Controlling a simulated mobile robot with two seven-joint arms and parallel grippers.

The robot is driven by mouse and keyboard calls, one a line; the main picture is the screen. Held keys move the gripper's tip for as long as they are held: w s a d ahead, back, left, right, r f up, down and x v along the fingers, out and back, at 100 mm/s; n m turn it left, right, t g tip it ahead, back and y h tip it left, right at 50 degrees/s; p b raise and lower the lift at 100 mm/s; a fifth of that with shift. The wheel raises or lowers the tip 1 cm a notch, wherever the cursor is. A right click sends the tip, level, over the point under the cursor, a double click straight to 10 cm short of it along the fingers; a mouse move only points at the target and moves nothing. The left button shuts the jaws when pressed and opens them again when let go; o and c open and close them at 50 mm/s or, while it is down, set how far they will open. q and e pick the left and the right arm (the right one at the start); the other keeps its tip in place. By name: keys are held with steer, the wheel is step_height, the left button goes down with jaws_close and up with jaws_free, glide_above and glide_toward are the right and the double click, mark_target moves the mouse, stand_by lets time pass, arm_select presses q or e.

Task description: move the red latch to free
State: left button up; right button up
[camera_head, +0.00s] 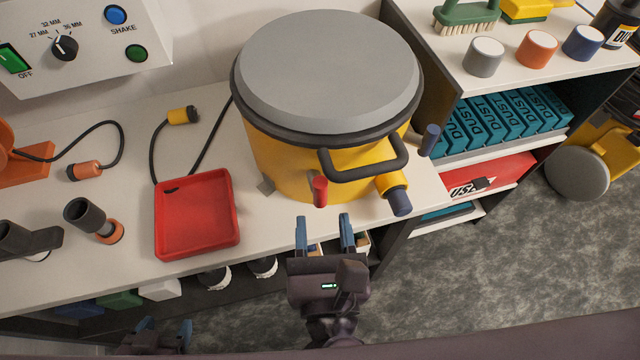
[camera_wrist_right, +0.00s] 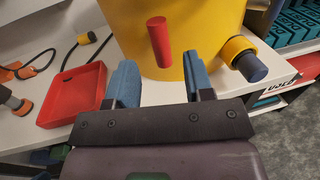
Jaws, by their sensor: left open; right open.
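The red latch (camera_head: 320,191) is a short red cylinder on the front of the yellow drum (camera_head: 277,168), below its dark handle. In the right wrist view the latch (camera_wrist_right: 159,42) stands nearly upright, tilted slightly, against the yellow wall (camera_wrist_right: 195,25). My right gripper (camera_head: 325,222) is open, its blue fingers pointing at the drum just below the latch. In the wrist view the latch shows between and beyond the fingertips (camera_wrist_right: 160,72), apart from them. My left gripper (camera_head: 163,330) is open at the lower left, below the bench edge, far from the latch.
A red tray (camera_head: 198,246) lies on the bench left of the drum. A yellow port with a dark blue cap (camera_head: 400,202) sticks out right of the latch. The dark handle (camera_head: 365,173) overhangs nearby. Shelves with teal boxes (camera_head: 485,122) stand at the right.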

mark_target(320, 198)
steer(key=shift+w, duration=3.1)
steer(key=shift+c, duration=0.3)
steer(key=c, duration=0.8)
